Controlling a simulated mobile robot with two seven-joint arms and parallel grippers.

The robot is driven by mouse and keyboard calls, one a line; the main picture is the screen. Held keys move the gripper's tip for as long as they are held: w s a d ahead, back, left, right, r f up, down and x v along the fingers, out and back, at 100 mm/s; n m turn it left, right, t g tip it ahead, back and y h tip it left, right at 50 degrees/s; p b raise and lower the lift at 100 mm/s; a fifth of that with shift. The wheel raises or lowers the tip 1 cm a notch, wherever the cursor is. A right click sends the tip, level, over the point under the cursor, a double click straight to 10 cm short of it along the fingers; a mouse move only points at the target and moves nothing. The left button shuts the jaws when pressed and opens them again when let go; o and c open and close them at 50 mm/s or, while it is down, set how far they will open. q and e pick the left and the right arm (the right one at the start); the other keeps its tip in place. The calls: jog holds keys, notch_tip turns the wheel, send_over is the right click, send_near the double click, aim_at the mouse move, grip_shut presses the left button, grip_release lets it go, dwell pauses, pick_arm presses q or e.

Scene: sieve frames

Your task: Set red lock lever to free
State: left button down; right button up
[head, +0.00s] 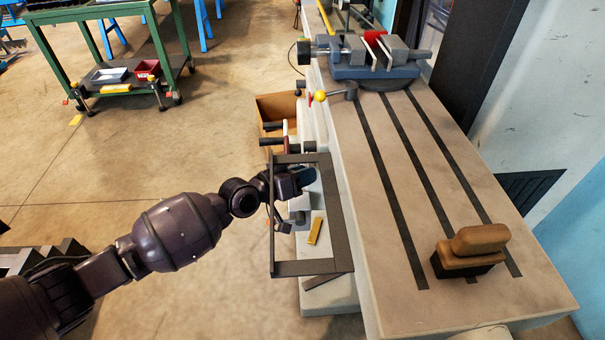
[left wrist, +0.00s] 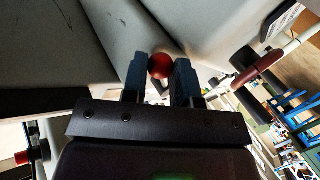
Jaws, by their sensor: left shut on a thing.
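The red ball knob (left wrist: 159,66) of the lever shows in the left wrist view between my left gripper's two blue-grey fingertips. My left gripper (left wrist: 160,80) is shut on this knob. The lever's shaft is mostly hidden behind the gripper and the knob. In the head view my left gripper (head: 308,176) is at the side of the machine table, inside a dark rectangular frame. The red knob is hidden there by the gripper. I cannot read the lever's position or any free mark. My right gripper is not in view.
The dark frame (head: 342,225) surrounds the left gripper closely. A yellow-knobbed lever (head: 320,96) and a black handle (head: 272,141) stick out farther along the machine side. A vise (head: 375,72) and a wooden-handled block (head: 470,250) stand on the slotted table (head: 440,180).

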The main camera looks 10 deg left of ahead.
pick_arm(q)
jog(key=c, duration=0.9)
grip_release()
jog(key=v, duration=1.1)
jog(key=shift+p, duration=0.45)
